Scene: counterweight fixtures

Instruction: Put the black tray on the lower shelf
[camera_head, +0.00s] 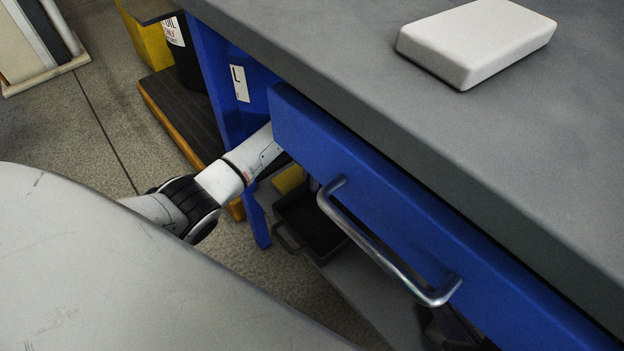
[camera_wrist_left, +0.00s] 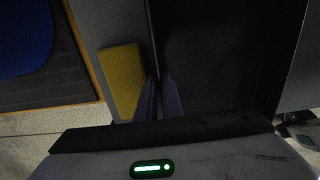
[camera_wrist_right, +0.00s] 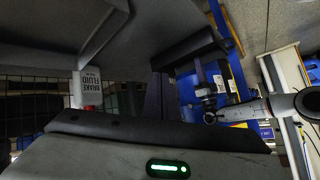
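The black tray (camera_head: 313,228) shows partly in the head view, low under the drawer and over the lower shelf (camera_head: 372,292); the drawer hides the rest. Its dark inside also shows in the left wrist view (camera_wrist_left: 220,50). My left gripper (camera_wrist_left: 160,78) is closed with its two fingers on either side of one tray wall; the drawer hides it in the head view. In the right wrist view, my right gripper (camera_wrist_right: 160,74) has its fingers close together at the edge of a dark bar (camera_wrist_right: 190,46), which looks like the tray's other wall. I cannot tell if the tray's underside touches the shelf.
The blue drawer (camera_head: 400,215) and its metal handle (camera_head: 385,260) overhang the shelf. A yellow block (camera_wrist_left: 121,80) lies beside the tray. A white block (camera_head: 478,40) sits on the grey benchtop (camera_head: 330,50). A brake fluid bottle (camera_wrist_right: 90,90) shows in the right wrist view.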

